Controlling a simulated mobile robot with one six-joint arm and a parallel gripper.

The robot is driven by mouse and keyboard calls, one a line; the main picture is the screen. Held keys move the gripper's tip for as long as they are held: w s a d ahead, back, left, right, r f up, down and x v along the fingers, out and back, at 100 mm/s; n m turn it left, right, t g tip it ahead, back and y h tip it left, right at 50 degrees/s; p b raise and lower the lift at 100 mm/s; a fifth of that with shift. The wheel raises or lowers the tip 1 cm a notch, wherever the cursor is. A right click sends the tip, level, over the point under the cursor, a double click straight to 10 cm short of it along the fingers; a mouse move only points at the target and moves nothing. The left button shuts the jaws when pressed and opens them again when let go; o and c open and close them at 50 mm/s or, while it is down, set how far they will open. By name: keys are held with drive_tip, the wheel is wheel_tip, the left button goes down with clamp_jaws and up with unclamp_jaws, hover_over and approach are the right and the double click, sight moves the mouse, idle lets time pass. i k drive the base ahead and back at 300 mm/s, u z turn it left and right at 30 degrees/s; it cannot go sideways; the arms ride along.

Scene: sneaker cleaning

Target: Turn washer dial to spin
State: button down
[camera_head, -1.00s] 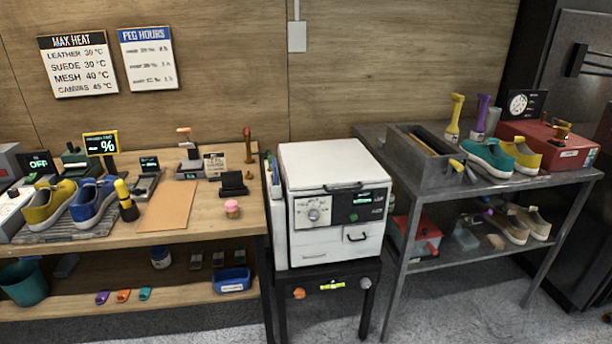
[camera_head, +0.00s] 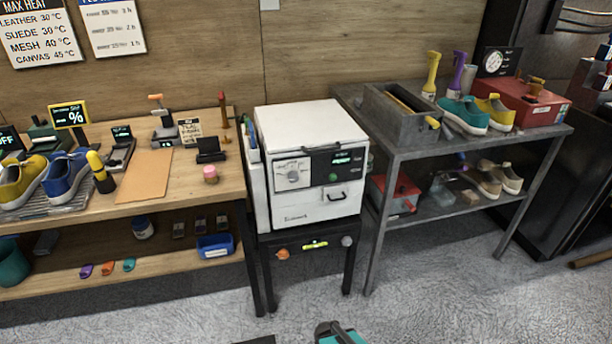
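The washer (camera_head: 310,195) is a white box with a lid, standing on a small black stand in the middle of the head view. Its round dial (camera_head: 293,176) sits on the left of the front panel; its marks are too small to read. A dark panel with a lit green display (camera_head: 342,160) and a green button (camera_head: 333,178) is right of the dial. A drawer handle is below. A dark and teal part (camera_head: 338,333) shows at the bottom edge; I cannot tell what it is. My gripper is not recognisable in this view.
A wooden bench (camera_head: 190,185) with shoes and tools stands left of the washer. A grey metal table (camera_head: 400,148) with a bin, sneakers and bottles stands right. The floor (camera_head: 440,300) in front is mostly clear. The stand (camera_head: 258,270) holds small items on its front.

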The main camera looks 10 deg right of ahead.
sight(293, 177)
drive_tip(key=u, duration=0.15)
drive_tip(key=k, duration=0.7)
drive_tip(key=u, duration=0.6)
drive_tip(key=k, duration=0.65)
drive_tip(key=u, duration=0.75)
drive_tip(key=i, duration=1.15)
drive_tip(key=z, duration=0.4)
drive_tip(key=i, duration=0.6)
drive_tip(key=z, duration=0.3)
